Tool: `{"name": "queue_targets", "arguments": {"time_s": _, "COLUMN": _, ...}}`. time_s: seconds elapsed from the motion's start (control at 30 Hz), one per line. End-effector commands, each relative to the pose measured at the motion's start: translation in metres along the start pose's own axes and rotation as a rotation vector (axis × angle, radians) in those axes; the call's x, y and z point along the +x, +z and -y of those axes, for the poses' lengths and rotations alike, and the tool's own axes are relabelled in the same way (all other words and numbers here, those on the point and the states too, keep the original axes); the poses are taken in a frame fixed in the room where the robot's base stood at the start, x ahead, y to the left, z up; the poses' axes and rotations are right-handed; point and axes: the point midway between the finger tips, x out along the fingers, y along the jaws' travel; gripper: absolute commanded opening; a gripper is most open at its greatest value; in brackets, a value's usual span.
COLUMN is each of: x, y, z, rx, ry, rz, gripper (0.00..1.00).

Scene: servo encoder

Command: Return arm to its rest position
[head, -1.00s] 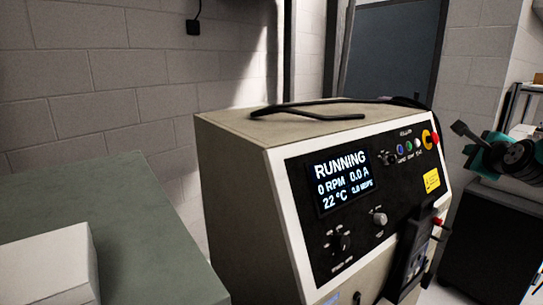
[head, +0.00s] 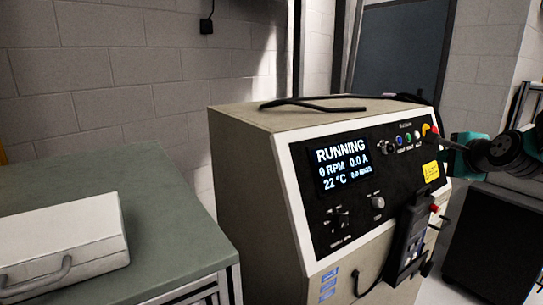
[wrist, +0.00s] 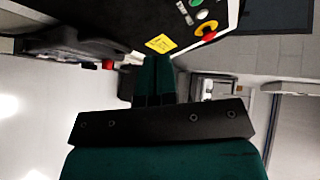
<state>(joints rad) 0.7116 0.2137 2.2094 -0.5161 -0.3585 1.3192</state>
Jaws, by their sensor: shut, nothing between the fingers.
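My gripper (wrist: 159,62) is shut and empty in the wrist view, its two dark green fingers side by side in front of a black bracket. The control cabinet's black panel (wrist: 130,14) is beyond the fingertips, with a yellow label (wrist: 161,43) and a red and yellow stop button (wrist: 207,31). In the head view my arm (head: 505,152) comes in from the right edge, its narrow end near the panel's right side. I cannot tell from there whether it touches the panel. The cabinet's display (head: 342,165) reads RUNNING, 0 RPM, 0.0 A, 22 °C.
A green-topped bench (head: 165,200) stands at the left with a white case (head: 65,240) on it. A black cable (head: 320,103) lies on the cabinet top. A handheld unit (head: 408,240) hangs on the cabinet front. A black box-like unit (head: 487,245) stands at the right.

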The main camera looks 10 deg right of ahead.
Motion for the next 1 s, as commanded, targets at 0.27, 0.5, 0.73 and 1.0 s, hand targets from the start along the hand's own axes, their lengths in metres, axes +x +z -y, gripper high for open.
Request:
{"name": "queue_targets", "arguments": {"time_s": 0.27, "x": -0.021, "y": 0.124, "z": -0.060, "rx": -0.424, "ry": 0.199, "rz": 0.288, "gripper": 0.00}}
{"name": "queue_targets", "arguments": {"time_s": 0.5, "x": -0.117, "y": 0.247, "z": -0.167, "rx": -1.120, "ry": 0.361, "rz": 0.801, "gripper": 0.00}}
{"name": "queue_targets", "arguments": {"time_s": 0.73, "x": -0.226, "y": 0.275, "z": -0.251, "rx": -1.709, "ry": 0.358, "rz": 1.307, "gripper": 0.00}}
{"name": "queue_targets", "arguments": {"time_s": 1.0, "x": -0.267, "y": 0.269, "z": -0.277, "rx": -1.922, "ry": 0.325, "rz": 1.523, "gripper": 0.00}}
